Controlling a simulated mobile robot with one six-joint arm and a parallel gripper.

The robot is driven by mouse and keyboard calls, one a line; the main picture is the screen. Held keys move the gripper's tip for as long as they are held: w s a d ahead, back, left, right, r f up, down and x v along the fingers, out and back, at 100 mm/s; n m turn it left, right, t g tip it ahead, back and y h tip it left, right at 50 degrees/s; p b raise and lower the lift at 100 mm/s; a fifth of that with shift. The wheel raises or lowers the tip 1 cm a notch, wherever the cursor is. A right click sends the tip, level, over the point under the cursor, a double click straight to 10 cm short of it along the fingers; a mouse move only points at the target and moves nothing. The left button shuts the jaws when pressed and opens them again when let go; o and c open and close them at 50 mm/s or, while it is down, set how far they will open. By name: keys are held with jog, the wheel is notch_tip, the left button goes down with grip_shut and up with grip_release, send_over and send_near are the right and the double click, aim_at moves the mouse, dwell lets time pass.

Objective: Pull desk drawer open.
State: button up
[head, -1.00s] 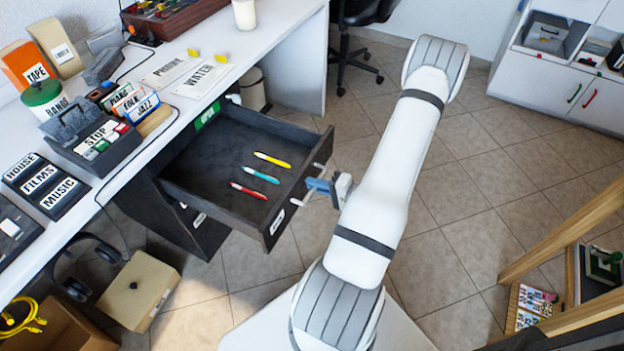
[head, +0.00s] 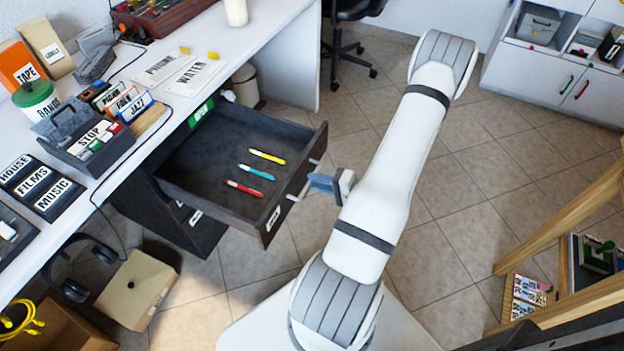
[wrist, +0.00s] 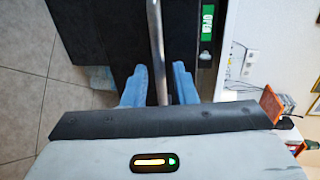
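The dark desk drawer (head: 215,165) stands pulled well out from under the white desk in the head view. It holds a yellow, a light blue and a red pen. Its bar handle (head: 294,198) is on the front face, and the middle of the bar is hidden by my fingers. My gripper (head: 312,182) is at the drawer front with its blue fingertips at the handle. In the wrist view, the handle bar (wrist: 157,50) runs between the two fingers of my gripper (wrist: 160,85), with narrow gaps on both sides. The fingers are open around it.
The white desk (head: 270,50) carries boxes and labels. Headphones, a beige box (head: 137,290) and a carton with yellow cable lie at lower left. A wooden frame (head: 560,225) stands at right. Tiled floor is clear behind my arm, up to the chair and white cabinet.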

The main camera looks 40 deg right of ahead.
jog(key=shift+p+v, duration=0.4)
jog(key=shift+v, duration=2.35)
jog(key=w+d+r+n+g+h+p, duration=0.4)
jog(key=w+r+n+g+h+p, duration=0.3)
jog(key=w+r, duration=0.65)
notch_tip(320, 180, up, 10)
jog(key=a+h+p, duration=0.2)
jog(key=a+h, duration=0.1)
jog(key=s+a+r+n+g+p, duration=0.2)
jog(key=s+a+r+p, duration=0.2)
jog(key=a+r, duration=0.8)
jog(key=s+a+r+n+g+y+p, duration=0.1)
jog(key=s+a+r, duration=0.3)
jog(key=s+a, duration=0.1)
jog(key=s+a+r+n+g+y+p, duration=0.1)
jog(key=s+a+r+n+y, duration=0.1)
jog(key=s+a+r, duration=0.2)
jog(key=s+a, duration=0.2)
jog(key=a, duration=0.2)
jog(key=shift+s+n+p, duration=0.15)
jog(key=shift+n+p, duration=0.15)
jog(key=shift+o, duration=0.3)
jog(key=shift+r, duration=0.15)
